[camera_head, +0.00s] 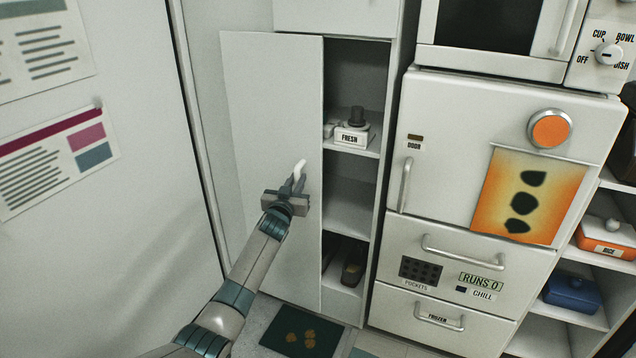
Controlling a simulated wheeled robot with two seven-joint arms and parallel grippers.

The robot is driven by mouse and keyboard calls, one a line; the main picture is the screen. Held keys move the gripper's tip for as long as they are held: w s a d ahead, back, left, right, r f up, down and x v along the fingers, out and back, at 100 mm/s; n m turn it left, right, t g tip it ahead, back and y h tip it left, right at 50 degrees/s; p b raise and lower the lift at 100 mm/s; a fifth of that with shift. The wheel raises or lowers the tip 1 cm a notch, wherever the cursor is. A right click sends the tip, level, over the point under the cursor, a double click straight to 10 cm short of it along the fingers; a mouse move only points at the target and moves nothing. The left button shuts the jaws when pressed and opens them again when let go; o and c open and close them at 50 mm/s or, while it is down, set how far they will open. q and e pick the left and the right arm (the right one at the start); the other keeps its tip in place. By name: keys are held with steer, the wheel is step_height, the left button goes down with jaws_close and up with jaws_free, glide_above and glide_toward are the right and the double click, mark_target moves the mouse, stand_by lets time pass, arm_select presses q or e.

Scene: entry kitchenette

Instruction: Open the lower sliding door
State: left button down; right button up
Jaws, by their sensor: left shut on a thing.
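The lower sliding door (268,110) is a tall pale panel on the cabinet left of the fridge. It covers the left part of the opening, and shelves show in the gap to its right. A white handle (299,168) stands out near the door's right edge. My left gripper (297,182) is shut on this handle, with its arm coming in from the lower left. My right gripper is not in view.
The open shelves (350,200) hold a box marked FRESH (351,138) and dark shoe-like items (353,270) lower down. A fridge (440,210) with handles stands at the right. A dark green mat (300,335) lies on the floor. A wall bounds the left.

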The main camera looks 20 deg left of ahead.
arm_select(q)
glide_toward(270, 166)
steer(key=w, duration=0.5)
steer(key=shift+d+r, duration=0.15)
steer(key=shift+a, duration=0.6)
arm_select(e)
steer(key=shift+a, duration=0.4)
arm_select(q)
steer(key=c, duration=1.7)
jaws_free()
steer(key=s+d, duration=0.1)
steer(key=s, duration=0.4)
steer(key=s+d+p, duration=0.1)
steer(key=s, duration=0.5)
steer(key=s+p, duration=0.1)
steer(key=s, duration=0.5)
steer(key=shift+s+d, duration=0.1)
steer(key=shift+d, duration=0.3)
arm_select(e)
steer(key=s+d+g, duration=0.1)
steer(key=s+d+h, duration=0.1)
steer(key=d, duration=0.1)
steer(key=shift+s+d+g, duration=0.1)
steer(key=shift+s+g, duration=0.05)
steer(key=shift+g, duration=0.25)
